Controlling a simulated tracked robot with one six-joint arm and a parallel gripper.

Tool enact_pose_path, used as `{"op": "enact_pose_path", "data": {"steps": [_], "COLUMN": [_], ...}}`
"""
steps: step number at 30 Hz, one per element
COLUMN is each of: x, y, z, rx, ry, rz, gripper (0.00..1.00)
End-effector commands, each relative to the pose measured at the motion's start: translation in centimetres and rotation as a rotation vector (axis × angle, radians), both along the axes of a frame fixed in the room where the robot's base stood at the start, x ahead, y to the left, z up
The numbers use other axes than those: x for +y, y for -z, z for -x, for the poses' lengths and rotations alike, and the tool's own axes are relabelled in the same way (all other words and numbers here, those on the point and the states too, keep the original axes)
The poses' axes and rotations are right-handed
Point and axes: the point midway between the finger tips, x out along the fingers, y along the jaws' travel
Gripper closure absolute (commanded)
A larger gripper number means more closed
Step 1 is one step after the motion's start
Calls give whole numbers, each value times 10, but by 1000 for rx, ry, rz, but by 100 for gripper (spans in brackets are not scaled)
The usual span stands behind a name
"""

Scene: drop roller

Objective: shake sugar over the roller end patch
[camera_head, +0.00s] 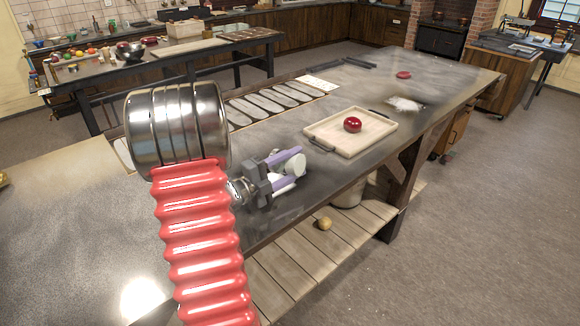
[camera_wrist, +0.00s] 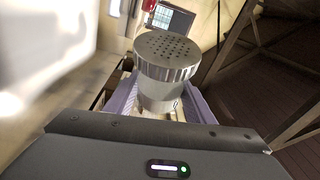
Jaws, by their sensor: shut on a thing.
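My gripper (camera_head: 286,166) has purple fingers shut on a pale shaker (camera_head: 294,164), held near the front edge of the dark worktop. In the wrist view the shaker (camera_wrist: 165,70) shows its round metal lid full of small holes, with a purple finger on each side. I cannot tell its exact tilt. No powder is seen falling from it. A white powdery patch (camera_head: 405,104) lies on the worktop beyond the tray, well right of the gripper. I cannot make out a roller, nor tell whether this is its end patch.
A wooden tray (camera_head: 330,145) holding a glossy red lump (camera_head: 352,125) stands between my gripper and the white patch. A red disc (camera_head: 403,75) lies farther back. Pale oval slabs (camera_head: 265,102) line the far edge. Below is a slatted shelf (camera_head: 290,262). The worktop (camera_head: 440,75) is clear at far right.

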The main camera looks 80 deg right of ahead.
Motion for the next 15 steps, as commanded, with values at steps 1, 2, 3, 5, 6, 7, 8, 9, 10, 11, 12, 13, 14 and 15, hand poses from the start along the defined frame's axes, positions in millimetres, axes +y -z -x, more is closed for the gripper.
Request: {"op": "enact_pose_path", "data": {"steps": [1, 2, 3, 5, 6, 7, 8, 9, 10, 11, 12, 13, 14, 15], "x": [-2, -3, -4, -6, -7, -8, -9, -10, -11, -12, -13, -14, -15, -16], "y": [0, 0, 0, 0, -1, -1, -1, -1, -1, -1, -1, -1, -1, -1], "z": [2, 2, 4, 5, 7, 7, 8, 9, 10, 11, 11, 12, 13, 14], "rx": [0, 0, 0, 0, 0, 1, 1, 1, 1, 1, 1, 1, 1, 0], "ry": [1, 1, 1, 1, 1, 1, 1, 1, 1, 1, 0, 0, 0, 0], "rz": [2, 2, 2, 2, 2, 2, 2, 2, 2, 2, 1, 2, 2, 1], "gripper": [79, 79, 79, 79, 79, 79, 79, 79, 79, 79, 79, 79, 79, 79]}}
